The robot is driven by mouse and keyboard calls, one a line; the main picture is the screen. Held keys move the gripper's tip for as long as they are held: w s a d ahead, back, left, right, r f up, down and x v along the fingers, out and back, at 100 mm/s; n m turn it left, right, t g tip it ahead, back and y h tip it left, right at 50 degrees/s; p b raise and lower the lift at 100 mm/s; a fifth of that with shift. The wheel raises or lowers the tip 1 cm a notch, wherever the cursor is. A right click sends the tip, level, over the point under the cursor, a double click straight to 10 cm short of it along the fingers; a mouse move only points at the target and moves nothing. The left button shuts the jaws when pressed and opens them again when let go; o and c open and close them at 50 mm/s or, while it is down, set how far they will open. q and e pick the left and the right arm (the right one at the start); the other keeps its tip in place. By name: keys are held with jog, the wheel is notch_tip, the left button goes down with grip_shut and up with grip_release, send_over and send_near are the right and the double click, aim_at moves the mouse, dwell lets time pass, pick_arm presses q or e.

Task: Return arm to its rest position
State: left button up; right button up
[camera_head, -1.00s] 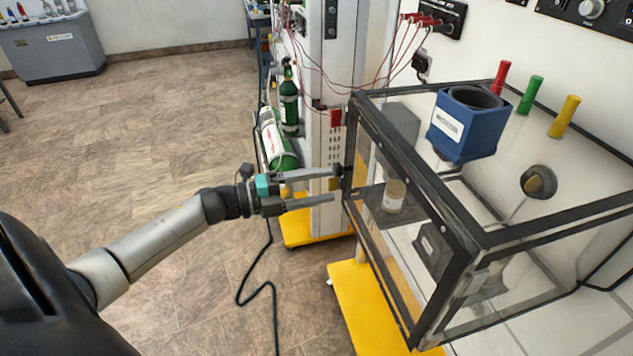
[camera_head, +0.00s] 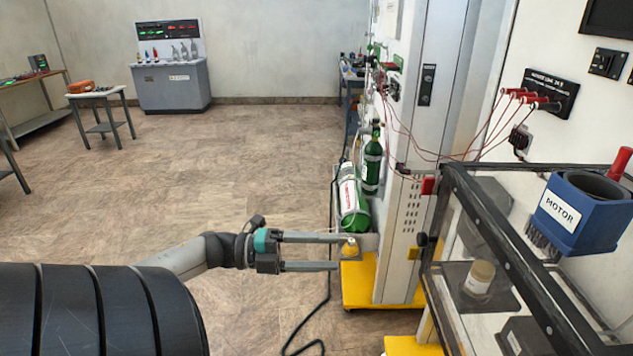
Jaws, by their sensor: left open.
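My left gripper (camera_head: 338,252) reaches in from the lower left, level, its two long fingers apart and pointing right. Nothing is visibly held between them. The fingertips lie in front of the yellow base of the column, left of the clear case (camera_head: 462,290). My right gripper is not in view.
Two green cylinders, one upright (camera_head: 372,165) and one leaning (camera_head: 353,205), stand behind the gripper. A blue motor box (camera_head: 578,213) sits on the case. A black cable (camera_head: 318,315) lies on the floor. The tiled floor (camera_head: 200,180) at left is open.

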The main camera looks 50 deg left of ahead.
pick_arm(q)
jog(key=shift+s+a, duration=0.4)
jog(key=shift+s, duration=0.05)
dwell(0.3)
